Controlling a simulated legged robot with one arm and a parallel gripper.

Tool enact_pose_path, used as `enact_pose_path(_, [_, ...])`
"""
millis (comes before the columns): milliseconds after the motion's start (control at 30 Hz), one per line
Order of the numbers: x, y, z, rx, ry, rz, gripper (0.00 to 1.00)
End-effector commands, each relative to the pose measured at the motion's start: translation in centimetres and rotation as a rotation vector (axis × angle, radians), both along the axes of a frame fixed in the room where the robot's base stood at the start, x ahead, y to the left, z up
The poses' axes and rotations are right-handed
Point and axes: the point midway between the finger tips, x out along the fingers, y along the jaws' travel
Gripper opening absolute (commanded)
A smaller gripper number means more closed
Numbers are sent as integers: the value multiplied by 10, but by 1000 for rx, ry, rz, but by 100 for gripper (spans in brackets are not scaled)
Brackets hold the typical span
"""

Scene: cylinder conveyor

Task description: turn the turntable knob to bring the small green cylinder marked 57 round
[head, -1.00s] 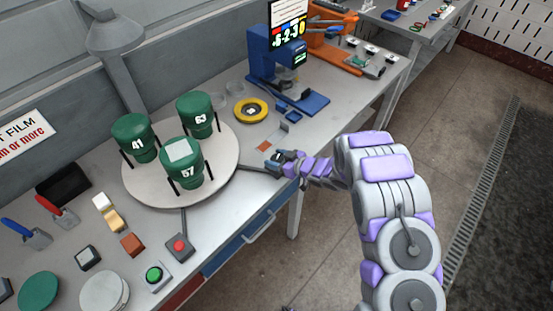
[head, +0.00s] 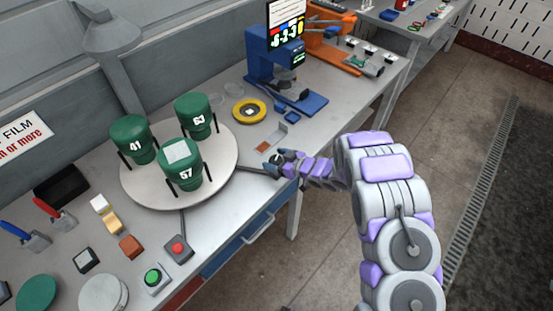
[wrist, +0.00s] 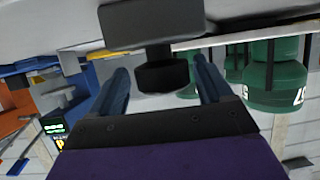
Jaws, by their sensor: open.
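The round white turntable (head: 220,172) carries three green cylinders. The green cylinder marked 57 (head: 186,174) stands at the front with a pale square on top, and its 57 also shows at the right of the wrist view (wrist: 278,92). The cylinder marked 41 (head: 130,135) is at the left and the one marked 63 (head: 193,112) at the back. A dark knob (wrist: 163,77) is between the fingertips in the wrist view, with room on both sides. My gripper (head: 271,159) is open at the turntable's right; its hold on the knob is not visible.
A yellow ring (head: 240,113) and a blue press stand (head: 300,104) are behind my gripper. A red button (head: 178,247) and a green button (head: 153,277) sit at the front left. The table's front edge runs below my arm.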

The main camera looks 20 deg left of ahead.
Motion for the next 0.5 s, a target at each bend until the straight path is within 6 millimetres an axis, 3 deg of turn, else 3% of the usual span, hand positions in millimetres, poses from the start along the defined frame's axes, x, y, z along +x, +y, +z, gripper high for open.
enact_pose_path(233, [-6, -18, 8, -1, 2, -1, 79])
enact_pose_path(500, [-23, -70, 31, -2, 0, -3, 79])
